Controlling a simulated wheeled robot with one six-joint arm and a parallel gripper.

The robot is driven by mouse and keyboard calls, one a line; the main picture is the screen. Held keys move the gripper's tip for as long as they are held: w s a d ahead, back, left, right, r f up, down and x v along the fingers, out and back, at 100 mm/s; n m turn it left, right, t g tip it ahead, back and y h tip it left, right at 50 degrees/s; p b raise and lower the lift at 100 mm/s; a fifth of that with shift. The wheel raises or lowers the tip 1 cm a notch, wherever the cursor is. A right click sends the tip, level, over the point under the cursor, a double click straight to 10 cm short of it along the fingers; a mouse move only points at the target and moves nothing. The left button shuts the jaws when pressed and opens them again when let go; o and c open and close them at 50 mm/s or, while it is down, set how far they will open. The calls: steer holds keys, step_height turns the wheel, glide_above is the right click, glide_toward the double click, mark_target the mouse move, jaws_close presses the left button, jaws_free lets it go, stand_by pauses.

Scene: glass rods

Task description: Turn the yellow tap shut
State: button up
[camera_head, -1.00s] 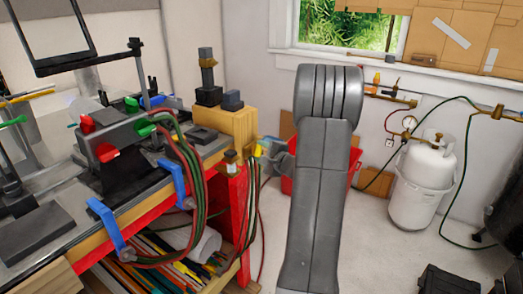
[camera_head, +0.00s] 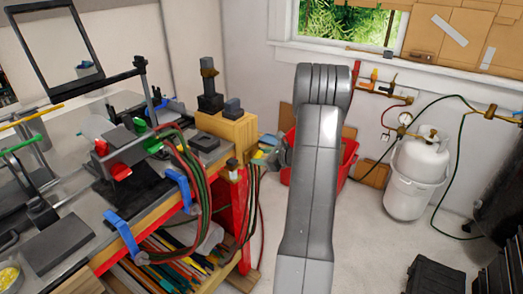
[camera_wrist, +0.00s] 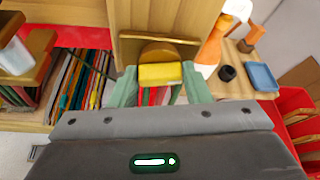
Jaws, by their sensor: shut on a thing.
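The yellow tap (camera_wrist: 160,74) shows in the wrist view as a short yellow block in front of a round wooden piece on the bench end. My gripper (camera_wrist: 160,88) has its two pale green fingers on either side of the tap and is shut on it.
Red and green hoses (camera_head: 188,165) hang over the bench edge close to my gripper. A red bin (camera_head: 347,160) stands behind my arm. A white gas cylinder (camera_head: 418,175) stands at the right by the wall. Coloured rods (camera_wrist: 75,88) fill the shelf below the bench.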

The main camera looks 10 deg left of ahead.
steer(key=shift+m+g+p, duration=0.6)
steer(key=shift+m+p, duration=0.2)
steer(key=shift+p, duration=0.05)
steer(key=o, duration=0.9)
steer(key=shift+w, duration=0.1)
steer(key=b+v, duration=0.2)
steer(key=v, duration=1.2)
steer(key=shift+f+b, duration=0.25)
steer(key=shift+b, duration=0.15)
steer(key=shift+w, duration=0.1)
